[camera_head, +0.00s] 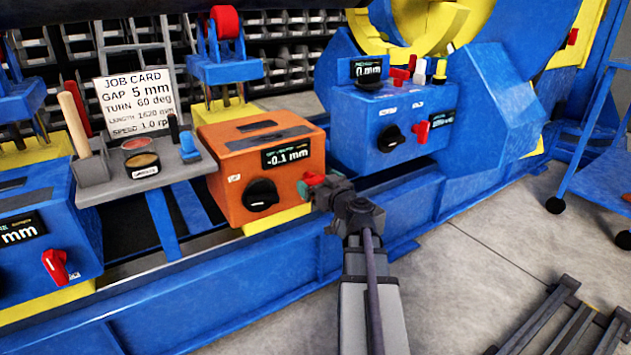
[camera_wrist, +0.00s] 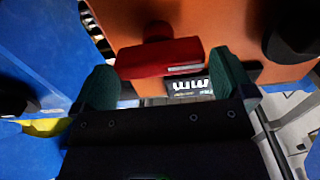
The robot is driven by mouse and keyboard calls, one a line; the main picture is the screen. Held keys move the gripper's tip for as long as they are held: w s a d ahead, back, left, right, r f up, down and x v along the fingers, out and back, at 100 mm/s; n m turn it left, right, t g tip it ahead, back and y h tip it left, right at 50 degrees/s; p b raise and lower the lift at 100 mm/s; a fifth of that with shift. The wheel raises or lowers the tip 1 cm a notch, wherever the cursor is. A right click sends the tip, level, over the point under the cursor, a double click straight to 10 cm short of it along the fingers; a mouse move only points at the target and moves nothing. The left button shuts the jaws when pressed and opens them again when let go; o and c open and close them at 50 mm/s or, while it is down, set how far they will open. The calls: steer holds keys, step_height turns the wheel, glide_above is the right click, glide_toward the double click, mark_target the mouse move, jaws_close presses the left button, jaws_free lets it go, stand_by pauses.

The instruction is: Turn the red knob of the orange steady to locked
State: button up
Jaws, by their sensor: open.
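The orange steady (camera_head: 232,190) is a box with a black dial (camera_head: 261,195) and a display reading -0.1 mm. Its red knob (camera_head: 313,178) is at the right of its front face, partly hidden behind my gripper (camera_head: 314,190) in the head view. In the wrist view the red knob (camera_wrist: 160,58) shows as a bar with a pale mark, lying crosswise in front of the orange face (camera_wrist: 185,18). My gripper (camera_wrist: 168,88) is open, with one green fingertip near each end of the bar. I cannot tell whether the fingertips touch it.
A blue box (camera_head: 395,120) with its own black dial and red knob stands to the right. A grey shelf (camera_head: 145,180) with cups and a job card (camera_head: 138,100) is at the left. Another blue box with a red knob (camera_head: 57,266) is at lower left. The floor at right is partly clear.

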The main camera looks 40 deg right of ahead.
steer(key=shift+w+d, duration=0.1)
steer(key=shift+w, duration=0.8)
steer(key=shift+c, duration=0.3)
steer(key=c, duration=0.7)
